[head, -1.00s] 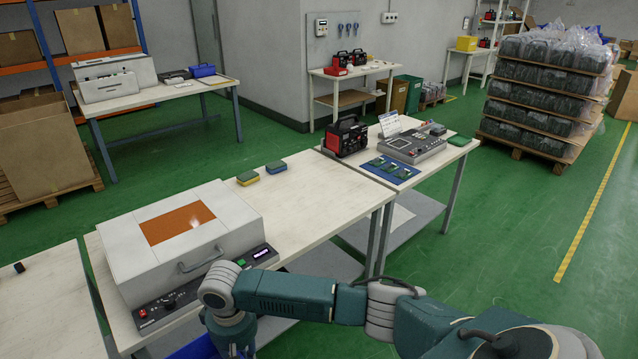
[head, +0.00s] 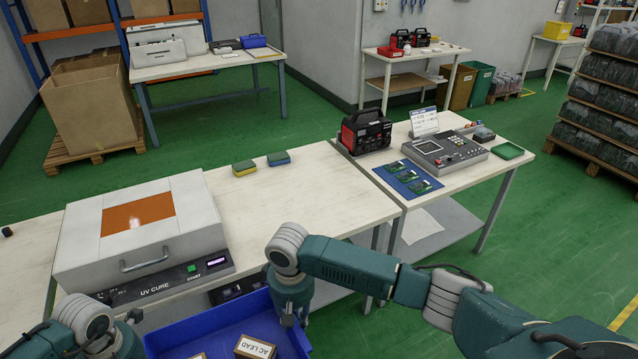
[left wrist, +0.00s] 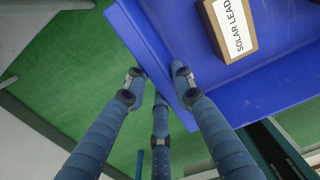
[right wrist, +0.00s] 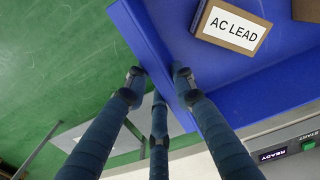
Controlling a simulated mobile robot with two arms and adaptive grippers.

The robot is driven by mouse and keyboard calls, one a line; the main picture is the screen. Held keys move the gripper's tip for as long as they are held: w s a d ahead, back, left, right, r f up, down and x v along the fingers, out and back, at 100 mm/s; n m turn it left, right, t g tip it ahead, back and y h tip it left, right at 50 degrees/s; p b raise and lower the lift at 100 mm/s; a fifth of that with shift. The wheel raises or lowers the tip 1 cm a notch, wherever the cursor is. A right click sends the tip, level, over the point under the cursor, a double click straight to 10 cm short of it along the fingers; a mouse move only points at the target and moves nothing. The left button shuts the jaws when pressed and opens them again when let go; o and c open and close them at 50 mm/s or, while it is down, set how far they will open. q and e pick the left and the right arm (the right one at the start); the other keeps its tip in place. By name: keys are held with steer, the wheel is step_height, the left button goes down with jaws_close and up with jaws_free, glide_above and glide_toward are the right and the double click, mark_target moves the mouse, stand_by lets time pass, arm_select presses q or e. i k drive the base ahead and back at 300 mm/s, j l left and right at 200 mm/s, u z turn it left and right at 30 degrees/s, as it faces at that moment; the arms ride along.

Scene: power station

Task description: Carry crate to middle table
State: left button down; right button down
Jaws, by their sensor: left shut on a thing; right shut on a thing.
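The blue crate (head: 215,331) is held between my two arms at the bottom of the head view, in front of the table with the UV cure box. An AC LEAD box (head: 256,346) lies in it. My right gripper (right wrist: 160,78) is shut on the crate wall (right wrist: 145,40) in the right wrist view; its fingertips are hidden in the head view. My left gripper (left wrist: 160,78) is shut on the opposite wall (left wrist: 150,40), with a SOLAR LEAD box (left wrist: 230,28) inside the crate nearby. The table (head: 300,195) has a clear stretch right of the UV cure box.
The UV cure box (head: 150,235) covers the table's left part. Two sponges (head: 245,168) (head: 278,158) lie at its back edge. A red and black power unit (head: 367,131), circuit boards (head: 420,180) and a grey tester (head: 445,152) stand on the adjoining right table.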

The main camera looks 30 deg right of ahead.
mark_target(304, 201)
steer(key=l, duration=1.8)
